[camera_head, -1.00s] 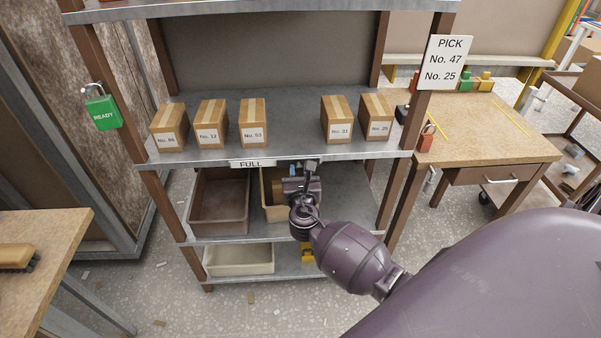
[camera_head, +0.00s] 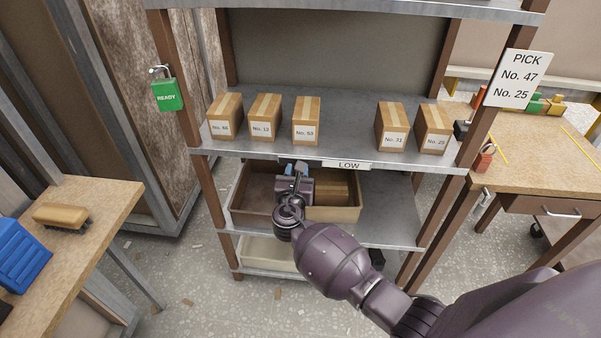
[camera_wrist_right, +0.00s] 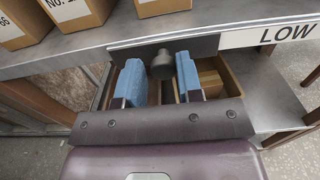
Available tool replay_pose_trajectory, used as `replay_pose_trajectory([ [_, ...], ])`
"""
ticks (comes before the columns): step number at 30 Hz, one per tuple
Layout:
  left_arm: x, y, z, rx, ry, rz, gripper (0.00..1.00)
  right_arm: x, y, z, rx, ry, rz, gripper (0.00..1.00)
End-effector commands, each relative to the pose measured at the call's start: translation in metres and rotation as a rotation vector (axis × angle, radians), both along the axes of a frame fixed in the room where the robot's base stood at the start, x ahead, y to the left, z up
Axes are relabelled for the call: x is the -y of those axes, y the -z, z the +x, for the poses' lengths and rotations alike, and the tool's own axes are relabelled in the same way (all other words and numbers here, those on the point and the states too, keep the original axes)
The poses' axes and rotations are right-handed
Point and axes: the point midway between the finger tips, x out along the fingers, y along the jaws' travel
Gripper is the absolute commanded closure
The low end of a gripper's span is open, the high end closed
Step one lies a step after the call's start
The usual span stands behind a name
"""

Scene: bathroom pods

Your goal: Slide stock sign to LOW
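A dark sliding plate (camera_wrist_right: 205,44) with a round knob (camera_wrist_right: 162,66) sits directly left of the word. FULL is not visible. My right gripper (camera_head: 296,170) is at the plate. Its blue fingers stand on either side of the knob in the wrist view (camera_wrist_right: 160,80), the right finger very close to it. They look apart rather than clamped; contact is unclear. My left gripper is out of view.
Several numbered boxes (camera_head: 306,121) stand on the shelf above the sign. Brown bins (camera_head: 345,213) lie below, behind my right wrist. A green READY padlock (camera_head: 167,95) hangs on the left post. A PICK board (camera_head: 518,78) is on the right post.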

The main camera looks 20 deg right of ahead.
Motion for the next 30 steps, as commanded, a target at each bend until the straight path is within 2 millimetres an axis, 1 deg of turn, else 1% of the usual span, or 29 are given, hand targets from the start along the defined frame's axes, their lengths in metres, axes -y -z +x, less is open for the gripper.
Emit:
replay_pose_trajectory([
  [1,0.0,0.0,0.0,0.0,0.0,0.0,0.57,-0.002,0.0,0.0,0.001,-0.003,0.002,0.6],
  [3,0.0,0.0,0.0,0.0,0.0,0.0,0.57,-0.001,0.0,0.0,0.001,-0.002,0.001,0.49],
  [11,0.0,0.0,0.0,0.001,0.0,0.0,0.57,0.0,0.0,0.0,0.001,0.001,0.001,0.49],
  [14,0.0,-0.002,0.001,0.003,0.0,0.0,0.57,-0.002,0.0,-0.004,0.001,0.001,0.001,0.49],
  [17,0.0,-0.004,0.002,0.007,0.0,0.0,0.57,-0.007,-0.001,-0.012,0.001,0.001,0.001,0.49],
  [24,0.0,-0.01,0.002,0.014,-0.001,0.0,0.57,-0.03,-0.002,-0.048,0.002,0.0,0.003,0.49],
  [30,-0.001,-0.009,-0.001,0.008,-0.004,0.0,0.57,-0.047,-0.001,-0.075,0.0,0.0,0.002,0.49],
])
